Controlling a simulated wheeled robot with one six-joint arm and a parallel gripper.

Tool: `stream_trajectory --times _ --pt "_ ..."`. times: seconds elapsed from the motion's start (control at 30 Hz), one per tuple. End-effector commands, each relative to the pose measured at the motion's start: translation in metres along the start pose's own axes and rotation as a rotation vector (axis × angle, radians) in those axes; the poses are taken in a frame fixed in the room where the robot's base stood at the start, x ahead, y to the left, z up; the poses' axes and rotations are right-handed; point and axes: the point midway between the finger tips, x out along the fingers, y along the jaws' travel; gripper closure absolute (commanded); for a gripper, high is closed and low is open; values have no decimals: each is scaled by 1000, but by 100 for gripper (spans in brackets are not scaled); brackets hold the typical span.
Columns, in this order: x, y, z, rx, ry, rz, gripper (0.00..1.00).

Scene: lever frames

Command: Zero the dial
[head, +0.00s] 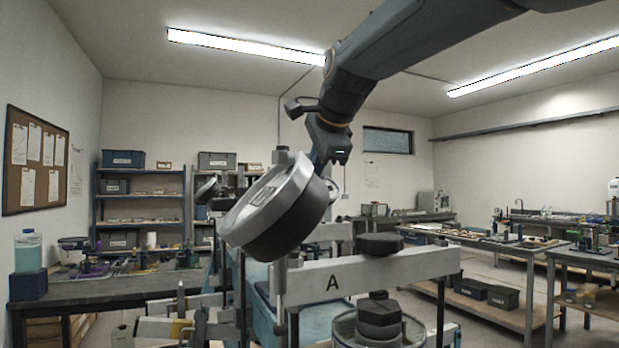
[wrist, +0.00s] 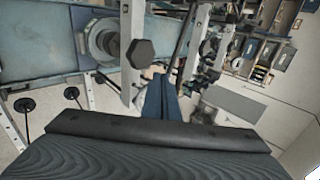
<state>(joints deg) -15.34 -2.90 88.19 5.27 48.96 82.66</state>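A large round dial gauge (head: 280,208) with a silver rim and dark body fills the middle of the head view. It is tilted, its face turned up and left and seen nearly edge-on, so the pointer cannot be read. Its stem runs down beside a pale bar marked A (head: 335,281). My gripper (head: 326,160) shows just above and behind the dial's upper right edge, and its tip is partly hidden. I cannot tell whether it touches the dial or how its fingers stand. In the wrist view a broad dark ridged surface fills the bottom; I cannot tell what it is.
A black knob (head: 380,244) sits on the bar, with a hex-headed fitting (head: 379,314) below. A smaller gauge (head: 209,188) stands behind to the left. A cluttered bench (head: 105,290) is at left, and more benches stand at right. The wrist view shows a dark hex knob (wrist: 140,53).

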Motion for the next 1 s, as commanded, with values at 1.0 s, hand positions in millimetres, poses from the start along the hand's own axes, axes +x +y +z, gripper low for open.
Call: stream_trajectory --times 1.0 --pt "0 22 -5 1 0 0 100"
